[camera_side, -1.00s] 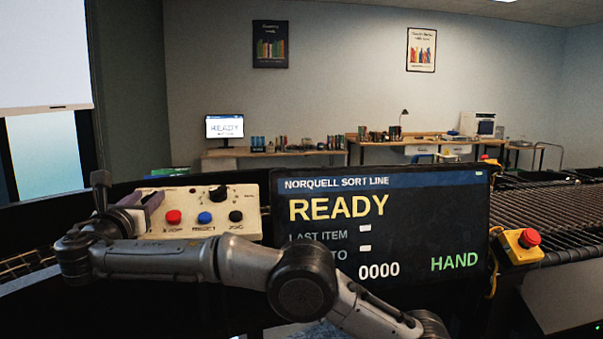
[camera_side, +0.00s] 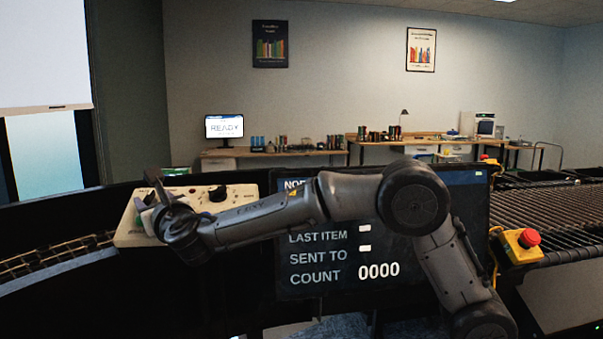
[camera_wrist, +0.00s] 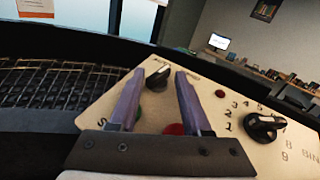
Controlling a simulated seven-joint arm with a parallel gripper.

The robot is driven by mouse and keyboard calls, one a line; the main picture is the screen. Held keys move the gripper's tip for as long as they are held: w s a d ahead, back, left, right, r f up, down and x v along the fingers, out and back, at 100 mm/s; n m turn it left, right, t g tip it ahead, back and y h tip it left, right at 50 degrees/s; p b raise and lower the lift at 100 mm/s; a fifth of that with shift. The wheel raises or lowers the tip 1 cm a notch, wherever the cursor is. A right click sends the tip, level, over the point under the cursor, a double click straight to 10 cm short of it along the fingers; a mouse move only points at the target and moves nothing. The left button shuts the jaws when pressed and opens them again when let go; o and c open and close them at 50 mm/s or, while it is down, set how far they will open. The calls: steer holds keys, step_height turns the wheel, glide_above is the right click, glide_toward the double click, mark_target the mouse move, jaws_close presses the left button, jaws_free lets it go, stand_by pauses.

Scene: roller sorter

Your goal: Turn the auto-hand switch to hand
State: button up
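A black knob (camera_wrist: 158,80) on the beige control panel (camera_wrist: 90,112) shows in the wrist view between my gripper's two fingertips. A partly covered label lies behind it; I take it as the auto-hand switch. Its pointer direction is hard to read. My gripper (camera_wrist: 160,73) is open, with a finger on either side of the knob in the picture; I cannot tell whether they touch it. In the side view my gripper (camera_side: 150,192) is over the left end of the panel (camera_side: 240,191) and hides the switch. My arm covers the screen (camera_side: 330,275) where the mode word was.
A numbered black dial (camera_wrist: 262,126) sits right of the fingers, and it shows in the side view (camera_side: 218,193). A red button (camera_wrist: 174,129) lies low between the fingers. A yellow box with a red button (camera_side: 522,242) stands right of the screen, beside rollers (camera_side: 553,212).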

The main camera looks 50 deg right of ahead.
steer(key=s+a+r, duration=0.2)
steer(key=s, duration=0.4)
steer(key=s+a+r, duration=0.2)
steer(key=s, duration=0.5)
steer(key=s+d+m+g+h, duration=0.1)
steer(key=s+d+m+g, duration=0.1)
steer(key=d+m, duration=0.4)
steer(key=s+d+r+m+g+h, duration=0.1)
steer(key=s+d+m+g, duration=0.2)
steer(key=s+d+m, duration=0.1)
steer(key=s+d+r+m+g+h, duration=0.1)
steer(key=s+d+m+g+h, duration=0.1)
steer(key=d+m, duration=0.5)
steer(key=shift+s+d+m+g, duration=0.3)
steer(key=shift+s+d+g, duration=0.2)
steer(key=shift+s+d, duration=0.55)
steer(key=shift+s+d+f+m, duration=0.2)
steer(key=shift+s+d+m, duration=0.25)
steer(key=shift+m, duration=0.05)
